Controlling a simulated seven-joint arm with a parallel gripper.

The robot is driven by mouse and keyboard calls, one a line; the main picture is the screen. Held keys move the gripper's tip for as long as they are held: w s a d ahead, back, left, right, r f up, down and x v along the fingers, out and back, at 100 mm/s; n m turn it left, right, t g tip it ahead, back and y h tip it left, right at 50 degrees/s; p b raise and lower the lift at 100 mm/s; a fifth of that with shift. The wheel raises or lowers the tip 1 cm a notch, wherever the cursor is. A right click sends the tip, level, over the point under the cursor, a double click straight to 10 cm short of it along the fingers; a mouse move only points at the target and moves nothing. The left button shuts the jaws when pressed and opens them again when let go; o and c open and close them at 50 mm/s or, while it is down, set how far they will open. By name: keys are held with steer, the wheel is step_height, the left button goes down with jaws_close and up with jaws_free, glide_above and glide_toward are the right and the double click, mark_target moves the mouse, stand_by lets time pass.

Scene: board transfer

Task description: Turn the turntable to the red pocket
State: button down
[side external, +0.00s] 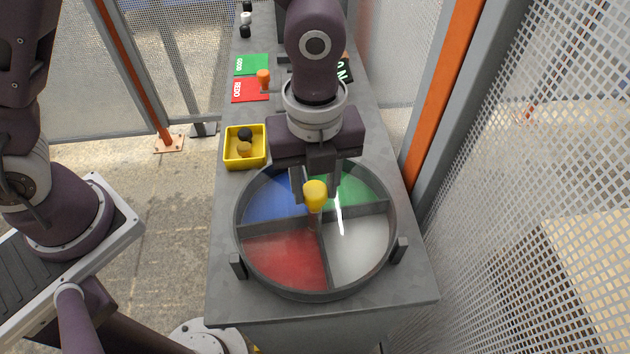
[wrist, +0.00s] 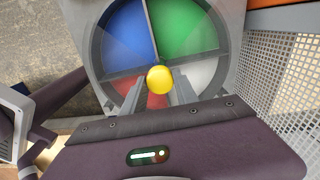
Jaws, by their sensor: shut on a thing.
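The round turntable (side external: 243,254) has a grey rim and dividers that part it into a blue pocket (side external: 268,200), a green pocket (side external: 358,188), a red pocket (side external: 285,257) and a white pocket (side external: 358,246). In the side view the red pocket is at the front left and the white one at the front right. A yellow knob (side external: 315,194) stands near the turntable's centre. My gripper (side external: 318,190) is over the centre, shut on the yellow knob. In the wrist view the knob (wrist: 159,79) shows between the finger ends, with blue and green beyond it.
Small posts (side external: 399,249) flank the turntable. Mesh fencing (side external: 540,200) stands at the right.

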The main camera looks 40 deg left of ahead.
steer(key=m, duration=0.5)
steer(key=shift+m, duration=2.4)
steer(key=c, duration=0.9)
jaws_free()
steer(key=shift+c, duration=0.2)
